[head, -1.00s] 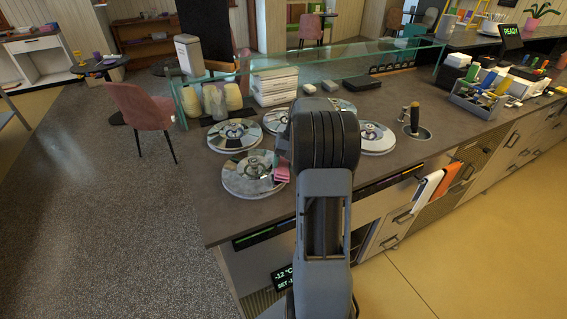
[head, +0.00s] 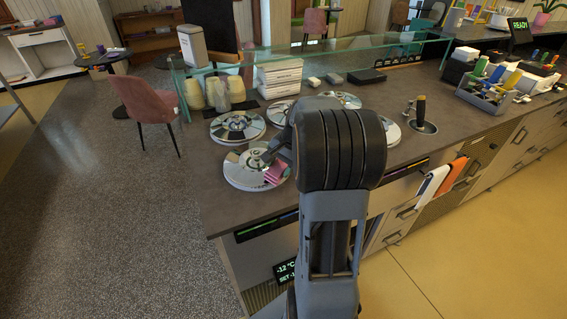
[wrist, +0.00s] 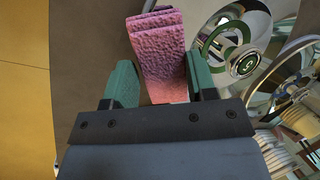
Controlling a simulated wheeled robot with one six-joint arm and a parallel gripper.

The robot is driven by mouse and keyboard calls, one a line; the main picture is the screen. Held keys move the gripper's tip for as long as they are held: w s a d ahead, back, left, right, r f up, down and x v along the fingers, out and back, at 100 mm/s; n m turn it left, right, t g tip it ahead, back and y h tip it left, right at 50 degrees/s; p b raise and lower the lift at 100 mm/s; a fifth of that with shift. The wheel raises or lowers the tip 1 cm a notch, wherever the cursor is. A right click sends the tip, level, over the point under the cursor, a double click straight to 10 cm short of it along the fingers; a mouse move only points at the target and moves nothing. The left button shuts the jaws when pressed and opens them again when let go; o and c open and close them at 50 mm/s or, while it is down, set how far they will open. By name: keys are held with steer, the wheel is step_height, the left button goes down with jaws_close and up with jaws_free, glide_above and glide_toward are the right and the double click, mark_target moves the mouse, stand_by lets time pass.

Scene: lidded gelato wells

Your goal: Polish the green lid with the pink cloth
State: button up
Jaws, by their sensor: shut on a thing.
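The pink cloth (wrist: 160,50) is a folded, textured pad between the green fingers of my gripper (wrist: 162,82) in the wrist view. My gripper is shut on it. In the head view the cloth (head: 276,173) shows at the right edge of the nearest round lid (head: 240,168), partly behind my arm. I cannot tell whether it touches the lid. In the head view that lid looks mostly silver.
Several other shiny lids, such as one behind (head: 238,122), sit close by on the dark counter (head: 222,208). A scoop stands in a round well (head: 420,120) to the right. A glass screen (head: 330,58) runs along the back. The counter's front left corner is clear.

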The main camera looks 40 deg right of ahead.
steer(key=shift+w+d+r+n+g+y+p, duration=0.15)
steer(key=shift+w+d+n+g+p, duration=0.25)
steer(key=shift+d+n, duration=0.45)
steer(key=shift+w+d+f+n+g+y+p, duration=0.1)
steer(key=shift+w+d+n+y+p, duration=0.1)
steer(key=shift+d+n+p, duration=0.6)
steer(key=shift+w+d+n+g+p, duration=0.2)
steer(key=shift+w+d+n+p, duration=0.15)
steer(key=shift+n, duration=0.35)
steer(key=shift+w+d+n+g+p, duration=0.2)
steer(key=shift+d+n, duration=0.2)
steer(key=shift+n, duration=0.25)
steer(key=shift+s+a+m+t+b, duration=0.25)
steer(key=shift+s+a+m+b, duration=0.15)
steer(key=shift+a+m, duration=0.3)
steer(key=shift+s+a+m+t+b, duration=0.25)
steer(key=shift+s+a+m, duration=0.15)
steer(key=shift+m, duration=0.4)
steer(key=shift+s+a+m+t, duration=0.2)
steer(key=shift+a+m, duration=0.5)
steer(key=shift+m, duration=0.1)
steer(key=shift+s+a+m+t, duration=0.2)
steer(key=shift+a+m, duration=0.5)
steer(key=shift+m, duration=0.1)
step_height(320, 180, up, 7)
steer(key=p, duration=0.5)
